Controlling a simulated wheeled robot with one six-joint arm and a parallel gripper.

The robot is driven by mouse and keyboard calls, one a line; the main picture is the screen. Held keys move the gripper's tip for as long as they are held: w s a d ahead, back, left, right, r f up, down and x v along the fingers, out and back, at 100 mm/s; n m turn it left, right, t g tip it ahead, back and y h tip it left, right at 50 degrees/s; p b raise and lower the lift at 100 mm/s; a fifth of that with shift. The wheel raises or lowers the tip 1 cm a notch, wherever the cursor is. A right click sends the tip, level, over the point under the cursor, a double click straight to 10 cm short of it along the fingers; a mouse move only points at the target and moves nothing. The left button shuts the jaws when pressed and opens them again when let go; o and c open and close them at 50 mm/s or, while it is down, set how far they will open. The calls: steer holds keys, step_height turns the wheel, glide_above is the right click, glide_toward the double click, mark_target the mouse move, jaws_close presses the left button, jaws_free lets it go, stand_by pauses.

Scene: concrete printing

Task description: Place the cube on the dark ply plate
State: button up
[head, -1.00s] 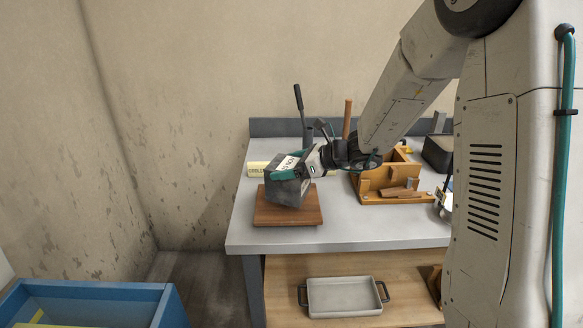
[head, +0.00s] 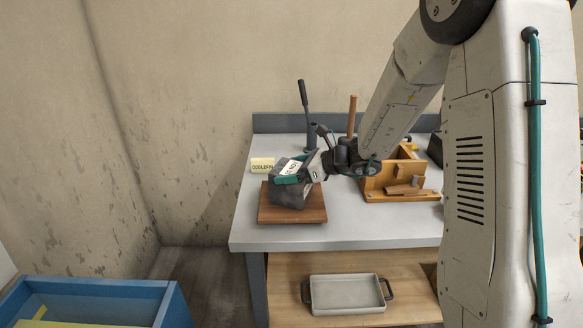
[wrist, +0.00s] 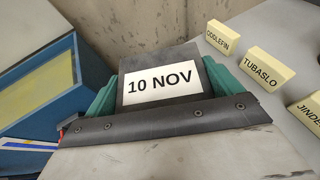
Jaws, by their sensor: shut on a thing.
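The grey concrete cube (head: 292,192) carries a white label, which reads "10 NOV" in the wrist view (wrist: 162,82). My gripper (head: 296,174) is shut on the cube, with its green-padded fingers on either side. In the head view the cube is tilted and right over the dark ply plate (head: 265,211), a brown board on the bench top. I cannot tell whether the cube's lower edge touches the plate. The plate does not show in the wrist view.
A yellow name block (head: 262,165) stands behind the plate; the wrist view shows more blocks, one reading TUBASLO (wrist: 268,68). A wooden tool box (head: 385,192) is to the right. A black-handled tool (head: 304,100) rises behind. A blue bin (head: 160,300) stands lower left.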

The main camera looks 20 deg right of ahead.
steer(key=shift+r, duration=0.1)
steer(key=o, duration=1.8)
steer(key=shift+f, duration=0.2)
steer(key=shift+c, duration=0.2)
steer(key=shift+r, duration=0.2)
steer(key=v, duration=1.2)
steer(key=s+a+r+n+g+h, duration=0.1)
steer(key=s+a+r+n+g, duration=0.25)
steer(key=s+a+n, duration=0.45)
steer(key=s+a+r+n+g+h, duration=0.1)
steer(key=s+a+r+n+g, duration=0.2)
steer(key=s+n, duration=0.55)
steer(key=s+d+n+h, duration=0.2)
steer(key=s+n+h, duration=0.2)
steer(key=s, duration=0.3)
steer(key=s+d+n+g+h, duration=0.1)
steer(key=s+d+n+h, duration=0.2)
steer(key=s, duration=0.5)
steer(key=n+h, duration=0.1)
steer(key=n, duration=0.1)
steer(key=shift+d+n, duration=0.25)
steer(key=shift+n, duration=0.1)
